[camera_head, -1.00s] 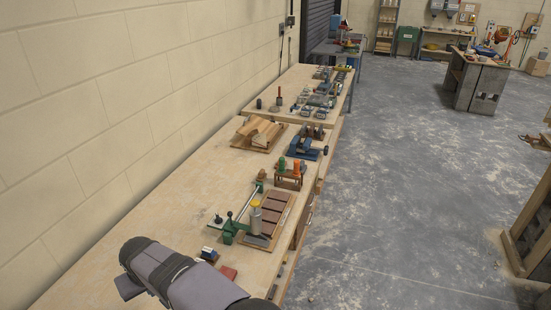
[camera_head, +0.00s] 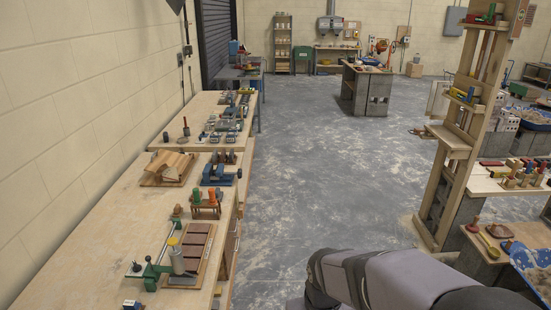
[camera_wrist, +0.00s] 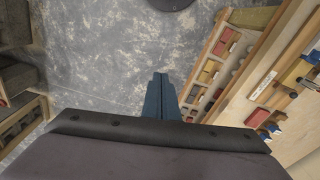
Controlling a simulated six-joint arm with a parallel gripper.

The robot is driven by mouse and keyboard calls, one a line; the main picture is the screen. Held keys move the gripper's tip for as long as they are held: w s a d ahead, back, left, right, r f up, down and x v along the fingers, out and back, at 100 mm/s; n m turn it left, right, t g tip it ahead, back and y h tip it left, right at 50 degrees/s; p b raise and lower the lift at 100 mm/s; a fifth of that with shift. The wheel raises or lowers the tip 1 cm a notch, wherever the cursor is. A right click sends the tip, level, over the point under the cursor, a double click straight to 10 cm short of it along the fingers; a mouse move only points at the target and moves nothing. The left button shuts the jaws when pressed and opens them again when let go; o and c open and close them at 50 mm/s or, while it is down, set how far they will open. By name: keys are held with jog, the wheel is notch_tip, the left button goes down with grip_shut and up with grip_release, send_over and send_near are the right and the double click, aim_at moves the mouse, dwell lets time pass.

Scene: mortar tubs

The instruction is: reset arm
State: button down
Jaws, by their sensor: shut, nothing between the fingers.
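My gripper (camera_wrist: 160,92) shows in the wrist view as two blue-grey fingers lying together, shut with nothing between them. It points over the grey concrete floor, beside a wooden rack of coloured blocks (camera_wrist: 210,72). Whether it touches anything is not clear, but the fingers look free. In the head view my grey arm (camera_head: 385,280) reaches in at the bottom right, above the floor. My gripper is out of sight in that view.
A long workbench (camera_head: 95,245) runs along the left wall, with a green lever tool (camera_head: 153,272) and a brick tray (camera_head: 198,245) on it. A wooden post frame (camera_head: 455,155) stands at the right. Open floor (camera_head: 310,190) lies between.

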jog(key=s+d+f+m, duration=0.1)
jog(key=s+d+m, duration=0.1)
jog(key=s+d, duration=0.4)
jog(key=shift+s+d+f+g, duration=0.2)
jog(key=shift+s+f+g, duration=0.2)
jog(key=shift+s, duration=0.85)
